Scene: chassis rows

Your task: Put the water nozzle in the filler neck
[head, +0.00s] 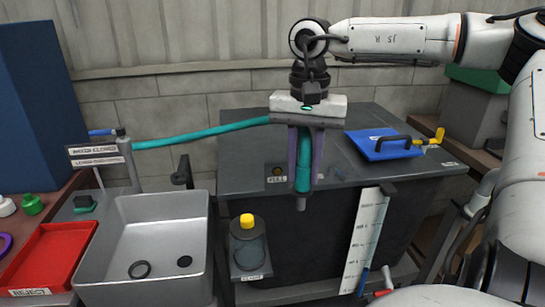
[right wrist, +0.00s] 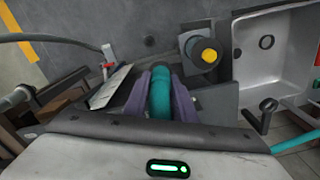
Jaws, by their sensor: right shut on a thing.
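My right gripper (head: 304,186) is shut on the teal water nozzle (head: 303,173), its purple fingers on either side. The nozzle points down, with a short grey tip, and its teal hose runs left to a post by the sink. In the right wrist view the teal nozzle (right wrist: 160,95) lies between the purple fingers (right wrist: 160,85). A small dark round opening (head: 277,171) with a label below it, which looks like the filler neck, is on the dark tank's top, left of the nozzle. The nozzle is apart from it. My left gripper is not in view.
A blue lid (head: 380,147) with a black handle lies on the tank top (head: 240,150), at right. A yellow-capped round container (head: 248,250) stands before the tank. A grey sink (head: 150,225) and red tray (head: 50,258) are at left. A white scale (head: 363,240) leans on the tank front.

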